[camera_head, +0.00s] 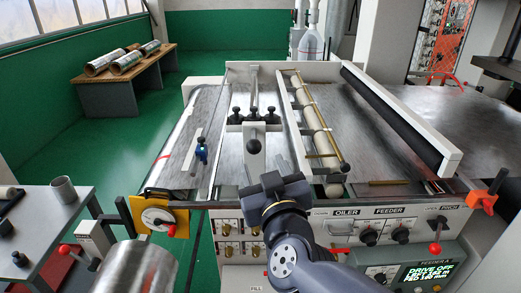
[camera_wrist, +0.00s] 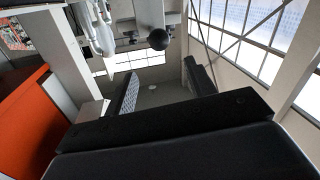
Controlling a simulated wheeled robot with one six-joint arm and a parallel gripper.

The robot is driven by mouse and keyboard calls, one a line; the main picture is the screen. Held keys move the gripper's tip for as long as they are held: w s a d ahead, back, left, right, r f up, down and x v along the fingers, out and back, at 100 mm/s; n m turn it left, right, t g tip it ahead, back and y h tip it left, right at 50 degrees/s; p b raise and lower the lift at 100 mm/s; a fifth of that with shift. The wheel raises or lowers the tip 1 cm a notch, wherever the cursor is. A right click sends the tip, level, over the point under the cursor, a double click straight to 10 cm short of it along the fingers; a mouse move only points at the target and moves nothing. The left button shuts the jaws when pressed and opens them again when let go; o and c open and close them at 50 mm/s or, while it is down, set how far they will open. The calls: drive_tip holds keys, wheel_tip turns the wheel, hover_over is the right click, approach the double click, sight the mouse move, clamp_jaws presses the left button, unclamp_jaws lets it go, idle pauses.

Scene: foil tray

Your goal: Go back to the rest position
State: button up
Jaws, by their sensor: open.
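My gripper (camera_head: 269,182) is in front of the machine's steel bed in the head view, low and near the middle of the picture. My grey and black arm comes up to it from the lower right. In the wrist view the two dark fingers of my gripper (camera_wrist: 160,82) stand apart with a clear gap between them. Nothing is held between them. The wrist camera looks up past the fingers toward windows and the ceiling.
The machine's steel bed (camera_head: 359,133) carries a black roller (camera_head: 395,120) and clamps. A control panel (camera_head: 385,229) is at front right. A grey table (camera_head: 38,225) with a metal cup (camera_head: 64,189) stands left. A bench (camera_head: 128,86) holds rolls behind. Green floor (camera_head: 100,150) is clear.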

sight(255, 147)
drive_tip(key=w, duration=0.3)
drive_tip(key=w+a, duration=0.1)
drive_tip(key=w, duration=0.3)
drive_tip(key=w+b, duration=0.1)
drive_tip(key=w, duration=0.2)
drive_tip(key=shift+w+a+f, duration=0.1)
drive_tip(key=shift+w+a, duration=0.2)
drive_tip(key=shift+a, duration=0.05)
drive_tip(key=shift+f, duration=0.2)
drive_tip(key=shift+s+r, duration=0.1)
